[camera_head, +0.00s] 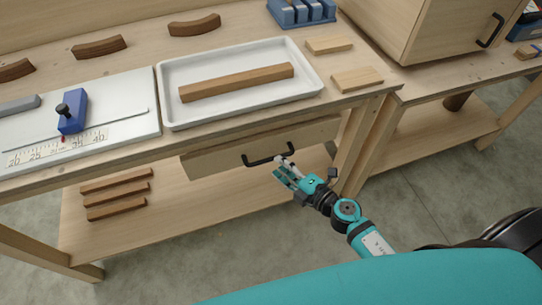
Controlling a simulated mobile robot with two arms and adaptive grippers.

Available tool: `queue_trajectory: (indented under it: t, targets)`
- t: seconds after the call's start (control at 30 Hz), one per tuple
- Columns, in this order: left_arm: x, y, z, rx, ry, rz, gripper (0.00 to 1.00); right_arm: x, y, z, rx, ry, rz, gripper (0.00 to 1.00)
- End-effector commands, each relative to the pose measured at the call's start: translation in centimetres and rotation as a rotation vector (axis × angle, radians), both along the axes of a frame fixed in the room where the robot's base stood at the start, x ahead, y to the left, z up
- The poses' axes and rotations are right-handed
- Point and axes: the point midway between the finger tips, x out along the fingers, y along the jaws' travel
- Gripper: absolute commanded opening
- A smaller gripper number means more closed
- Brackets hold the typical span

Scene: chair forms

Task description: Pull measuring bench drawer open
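The measuring bench (215,119) spans the left and middle of the view. Its wooden drawer (215,163) sits under the front edge of the top, with no gap into its inside showing. A black bar handle (265,160) is on the drawer front. My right gripper (279,166) is close to the right end of this handle, on the near side, with its fingers pointing up and left. Its two fingers look apart, with nothing seen between them. Whether a fingertip touches the handle I cannot tell. My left gripper is out of view.
A white tray (167,94) with a wooden strip (237,82) stands on the bench above the drawer. A blue stop (72,111) and ruler are at left. Several curved strips (116,193) lie on the lower shelf. A bench leg (352,150) stands right of the drawer.

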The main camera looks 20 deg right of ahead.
Motion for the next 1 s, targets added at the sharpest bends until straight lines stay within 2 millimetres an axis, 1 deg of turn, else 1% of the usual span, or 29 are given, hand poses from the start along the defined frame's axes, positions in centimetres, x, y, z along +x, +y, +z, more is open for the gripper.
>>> queue_trajectory:
  t: [0.03, 0.1, 0.2, 0.3, 0.43, 0.67, 0.77, 0.93, 0.97, 1.0]
  targets:
    - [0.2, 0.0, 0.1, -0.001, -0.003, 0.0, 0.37, 1.1, 0.4, -0.1, 0.003, -0.002, -0.002, 0.36]
    - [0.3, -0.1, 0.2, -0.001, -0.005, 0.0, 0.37, 2.1, 0.9, -0.3, 0.002, -0.001, 0.0, 0.36]
    - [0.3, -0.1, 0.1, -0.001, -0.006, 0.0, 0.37, 3.3, 1.5, -0.6, 0.002, -0.001, -0.001, 0.36]
    - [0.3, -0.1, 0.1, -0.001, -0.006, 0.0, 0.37, 4.0, 1.8, -0.8, 0.002, 0.0, -0.001, 0.36]
    - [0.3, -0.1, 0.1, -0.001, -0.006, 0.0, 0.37, 4.4, 2.0, -1.0, 0.002, 0.001, -0.001, 0.36]
    - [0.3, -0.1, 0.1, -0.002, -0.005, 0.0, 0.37, 4.4, 2.0, -1.0, 0.002, 0.001, -0.001, 0.36]
    - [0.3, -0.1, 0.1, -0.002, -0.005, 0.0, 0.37, 4.4, 2.0, -1.0, 0.002, 0.001, -0.001, 0.24]
    - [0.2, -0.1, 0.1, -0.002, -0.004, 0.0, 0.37, 4.4, 2.0, -0.9, 0.002, 0.001, -0.001, 0.02]
    - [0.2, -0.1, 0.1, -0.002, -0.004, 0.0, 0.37, 4.4, 2.0, -0.9, 0.002, 0.001, -0.001, 0.0]
    - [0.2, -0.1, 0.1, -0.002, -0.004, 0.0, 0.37, 4.4, 2.0, -0.9, 0.001, 0.0, -0.001, 0.0]
